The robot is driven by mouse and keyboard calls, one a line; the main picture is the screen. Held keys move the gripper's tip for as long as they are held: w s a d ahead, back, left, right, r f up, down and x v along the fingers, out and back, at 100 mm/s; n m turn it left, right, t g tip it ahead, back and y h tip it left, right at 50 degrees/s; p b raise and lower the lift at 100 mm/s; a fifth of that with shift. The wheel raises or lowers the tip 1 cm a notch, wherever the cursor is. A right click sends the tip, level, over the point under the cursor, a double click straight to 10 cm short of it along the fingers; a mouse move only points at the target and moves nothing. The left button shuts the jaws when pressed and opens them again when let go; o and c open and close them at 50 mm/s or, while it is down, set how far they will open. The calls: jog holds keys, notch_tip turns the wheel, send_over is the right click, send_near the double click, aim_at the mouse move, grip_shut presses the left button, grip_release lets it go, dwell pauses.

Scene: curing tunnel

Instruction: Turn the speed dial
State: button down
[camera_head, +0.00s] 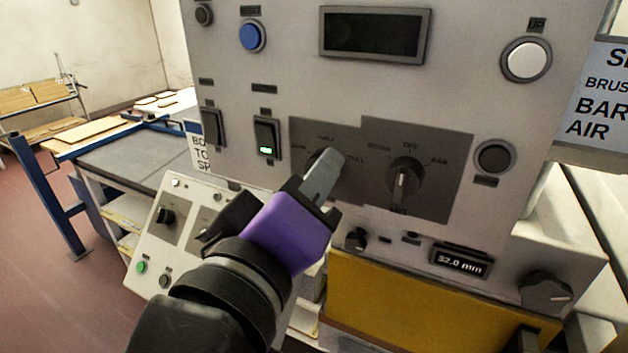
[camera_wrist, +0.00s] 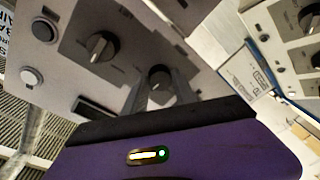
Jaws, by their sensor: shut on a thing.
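The speed dial (camera_wrist: 158,76) is a dark round knob on the grey panel, with labels that seem to read slow, half and full around it. In the head view it is mostly hidden behind my gripper (camera_head: 324,172). My gripper, with a purple body, reaches up to the panel from below left. In the wrist view its two fingers (camera_wrist: 158,95) stand on either side of the dial and are shut on it. The dial's pointer direction is hidden.
A second rotary knob (camera_head: 404,184), marked off at the top, sits close to the right. A rocker switch with a green light (camera_head: 266,137) is to the left. A display (camera_head: 374,33) is above; a 32.0 mm readout (camera_head: 460,261) is below right.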

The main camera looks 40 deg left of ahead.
jog(key=shift+s+a+f+m+t+h+b, duration=0.1)
jog(key=shift+m+t+b, duration=0.1)
jog(key=shift+m+b, duration=1.9)
jog(key=shift+w+f+m+t+h+b, duration=0.1)
jog(key=shift+m+t+b, duration=0.1)
jog(key=shift+m+b, duration=1.85)
jog(key=shift+s+a+f+m+t+h+b, duration=0.15)
jog(key=shift+m+b, duration=1.1)
jog(key=shift+m, duration=1.6)
jog(key=shift+r, duration=0.2)
jog(key=c, duration=1)
grip_release()
jog(key=shift+d, duration=0.1)
